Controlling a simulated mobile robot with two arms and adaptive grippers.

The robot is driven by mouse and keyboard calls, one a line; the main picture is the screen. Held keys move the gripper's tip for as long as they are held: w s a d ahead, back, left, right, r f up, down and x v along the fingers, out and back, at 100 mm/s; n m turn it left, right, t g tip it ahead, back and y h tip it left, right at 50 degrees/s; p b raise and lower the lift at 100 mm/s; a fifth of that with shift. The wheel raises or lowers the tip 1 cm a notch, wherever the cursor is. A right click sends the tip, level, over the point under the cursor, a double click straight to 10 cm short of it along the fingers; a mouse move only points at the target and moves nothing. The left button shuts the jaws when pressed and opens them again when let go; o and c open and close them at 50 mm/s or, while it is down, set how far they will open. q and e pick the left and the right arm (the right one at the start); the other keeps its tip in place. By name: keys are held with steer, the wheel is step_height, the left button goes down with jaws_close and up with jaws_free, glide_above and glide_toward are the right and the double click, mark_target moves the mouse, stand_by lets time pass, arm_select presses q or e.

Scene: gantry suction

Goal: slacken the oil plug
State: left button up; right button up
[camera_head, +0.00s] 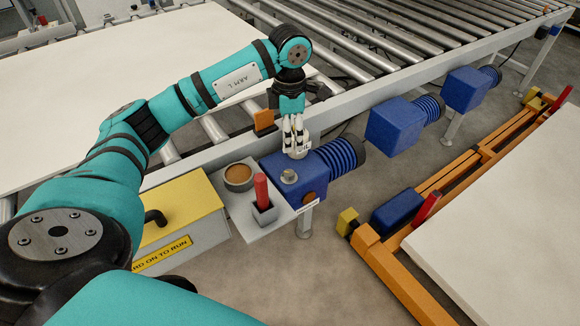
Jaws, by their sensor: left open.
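A silver plug (289,176), which looks like the oil plug, sits on top of the nearest blue gear motor (318,172). A small orange-brown disc (309,197) shows on the motor's near face. My left gripper (298,151) points down over the back of this motor, just behind and slightly right of the plug. Its fingers are open and apart from the plug. A pale rounded part shows at the fingertips; I cannot tell whether it belongs to the fingers. My right gripper is out of view.
A grey shelf (246,213) beside the motor holds a brown round cup (238,176) and a red-handled tool (262,190). A yellow-topped box (180,212) stands left. The roller conveyor (400,40) runs behind. An orange frame (380,262) and pale slab (510,215) lie right.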

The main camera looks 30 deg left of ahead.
arm_select(q)
glide_toward(290, 172)
steer(key=shift+s+f, duration=0.1)
steer(key=shift+s, duration=0.05)
step_height(290, 172, down, 8)
steer(key=shift+r+p, duration=0.15)
steer(key=shift+p, duration=0.15)
steer(key=shift+f, duration=0.6)
steer(key=c, duration=0.3)
jaws_close()
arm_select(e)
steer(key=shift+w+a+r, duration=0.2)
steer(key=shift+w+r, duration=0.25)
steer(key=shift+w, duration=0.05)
